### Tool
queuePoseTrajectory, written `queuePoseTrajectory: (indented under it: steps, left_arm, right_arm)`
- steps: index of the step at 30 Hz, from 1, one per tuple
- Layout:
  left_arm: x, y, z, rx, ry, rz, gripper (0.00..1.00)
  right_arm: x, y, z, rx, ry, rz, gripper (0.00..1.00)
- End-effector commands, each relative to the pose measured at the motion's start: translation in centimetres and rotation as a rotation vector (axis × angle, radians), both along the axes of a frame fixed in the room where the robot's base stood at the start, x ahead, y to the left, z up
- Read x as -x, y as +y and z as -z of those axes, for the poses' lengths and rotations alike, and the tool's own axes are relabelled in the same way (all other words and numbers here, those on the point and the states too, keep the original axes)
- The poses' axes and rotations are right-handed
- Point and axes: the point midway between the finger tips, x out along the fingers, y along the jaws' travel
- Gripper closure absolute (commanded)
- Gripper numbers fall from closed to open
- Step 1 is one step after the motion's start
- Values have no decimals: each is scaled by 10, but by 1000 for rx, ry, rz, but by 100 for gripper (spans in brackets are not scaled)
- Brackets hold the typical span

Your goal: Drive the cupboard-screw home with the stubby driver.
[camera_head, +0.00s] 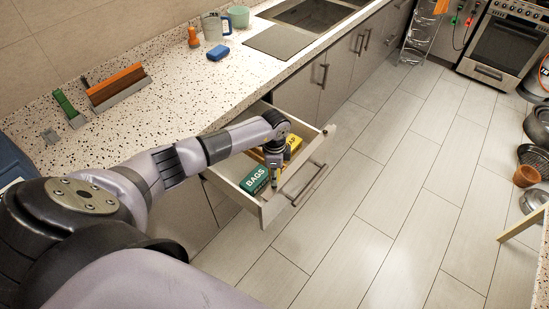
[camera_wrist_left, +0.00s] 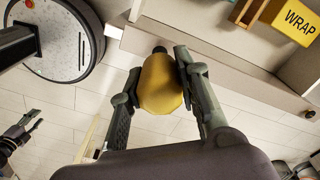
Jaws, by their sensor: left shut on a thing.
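The stubby driver (camera_wrist_left: 162,85) has a fat yellow handle and a short dark tip. My left gripper (camera_wrist_left: 160,92) is shut around the handle in the left wrist view, and the tip points away from the palm toward a pale drawer panel (camera_wrist_left: 220,50). I cannot tell whether the tip touches anything. In the head view my left gripper (camera_head: 275,172) hangs over the open drawer (camera_head: 262,208). I cannot make out the cupboard-screw in either view. My right gripper (camera_wrist_left: 32,122) shows small at the left of the left wrist view, its fingers apart and empty.
The drawer holds a green BAGS box (camera_head: 255,180) and a yellow WRAP box (camera_wrist_left: 297,20). The speckled counter (camera_head: 180,75) carries a blue sponge (camera_head: 218,53), brushes and a jug. Pots stand at the far right. The tiled floor (camera_head: 370,200) beyond the drawer is clear.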

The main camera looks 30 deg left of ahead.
Motion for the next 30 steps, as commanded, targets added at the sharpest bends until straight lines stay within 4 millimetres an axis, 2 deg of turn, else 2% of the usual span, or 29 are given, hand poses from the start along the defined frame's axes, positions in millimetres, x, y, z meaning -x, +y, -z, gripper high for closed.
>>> queuePoseTrajectory:
  steps: [24, 26, 30]
  left_arm:
    - [0, 0, 12, 0, 0, 3, 100]
    - [0, 0, 12, -1, -1, 38, 100]
    - [-1, 1, 14, -3, -1, 278, 100]
  right_arm:
    - [0, 1, 8, -1, 0, 0, 60]
    - [0, 1, 10, -1, 0, 0, 60]
    - [0, 1, 19, -2, 0, 0, 60]
